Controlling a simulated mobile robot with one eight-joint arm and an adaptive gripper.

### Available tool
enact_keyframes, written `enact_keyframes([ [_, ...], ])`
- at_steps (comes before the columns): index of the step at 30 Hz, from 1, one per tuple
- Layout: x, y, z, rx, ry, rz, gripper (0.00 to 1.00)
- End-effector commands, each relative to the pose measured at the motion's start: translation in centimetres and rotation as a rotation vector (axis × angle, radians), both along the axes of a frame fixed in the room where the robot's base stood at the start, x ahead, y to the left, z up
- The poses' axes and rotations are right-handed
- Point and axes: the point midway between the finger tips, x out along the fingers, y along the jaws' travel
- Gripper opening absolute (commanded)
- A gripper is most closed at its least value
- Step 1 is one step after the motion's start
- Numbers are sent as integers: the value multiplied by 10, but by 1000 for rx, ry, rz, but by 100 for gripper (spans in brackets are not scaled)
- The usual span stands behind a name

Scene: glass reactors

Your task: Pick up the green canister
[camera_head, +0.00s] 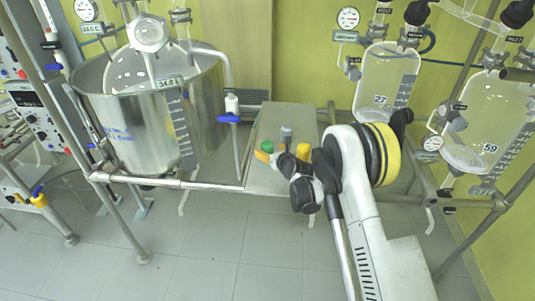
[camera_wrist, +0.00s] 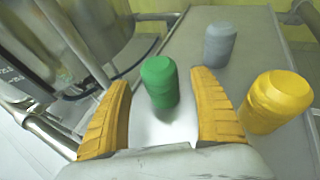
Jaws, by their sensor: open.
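The green canister (camera_wrist: 159,84) stands upright on the grey shelf (camera_wrist: 262,60) in the wrist view. It lies between and slightly ahead of the two orange fingers of my gripper (camera_wrist: 162,108), with a gap to each finger. My gripper is open and empty. In the head view the green canister (camera_head: 267,147) shows just beyond the orange fingertips of my gripper (camera_head: 268,157), near the shelf's left side. My arm hides part of the shelf there.
A yellow canister (camera_wrist: 278,98) stands close beside the right finger, and a grey canister (camera_wrist: 219,45) stands farther back. A large steel vessel (camera_head: 150,120) is to the left. Glass reactors (camera_head: 385,80) hang on the right. A metal rail (camera_head: 170,182) runs along the front.

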Motion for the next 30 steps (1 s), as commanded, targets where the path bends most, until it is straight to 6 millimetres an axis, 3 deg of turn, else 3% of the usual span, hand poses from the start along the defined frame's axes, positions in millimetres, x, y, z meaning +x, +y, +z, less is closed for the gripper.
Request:
enact_keyframes([
  [2,10,6,-13,0,0,1,73],
  [6,26,13,-18,0,0,1,73],
  [15,30,15,-18,0,0,0,73],
  [21,30,15,-18,0,0,0,15],
  [30,30,15,-17,0,0,0,14],
])
